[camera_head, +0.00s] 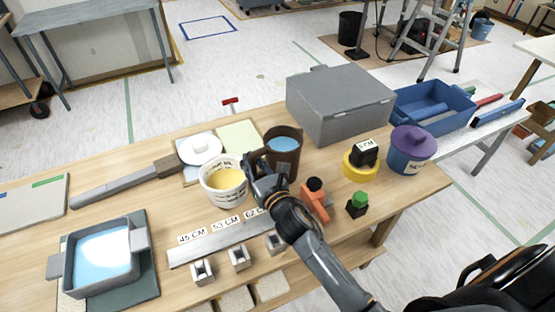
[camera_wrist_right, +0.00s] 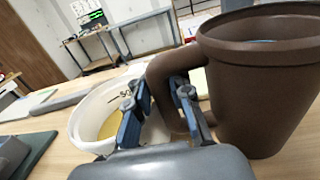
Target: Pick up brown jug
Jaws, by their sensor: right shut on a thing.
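The brown jug (camera_head: 284,147) stands upright on the wooden table and has blue liquid inside. In the right wrist view the jug (camera_wrist_right: 262,85) fills the right side, with its curved handle (camera_wrist_right: 163,80) facing my gripper. My right gripper (camera_head: 254,174) is at the jug's left side, between it and a white bucket. In the wrist view its two fingers (camera_wrist_right: 158,108) are on either side of the handle, and it is shut on the handle. I cannot see a clear gap under the jug. My left gripper is not in view.
The white bucket (camera_head: 222,184) with yellow contents is close on the left. A grey box (camera_head: 340,104) stands behind the jug. Yellow tape (camera_head: 359,165), a purple-lidded pot (camera_head: 408,150) and an orange tool (camera_head: 316,200) are to the right. A metal ruler (camera_head: 220,240) lies in front.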

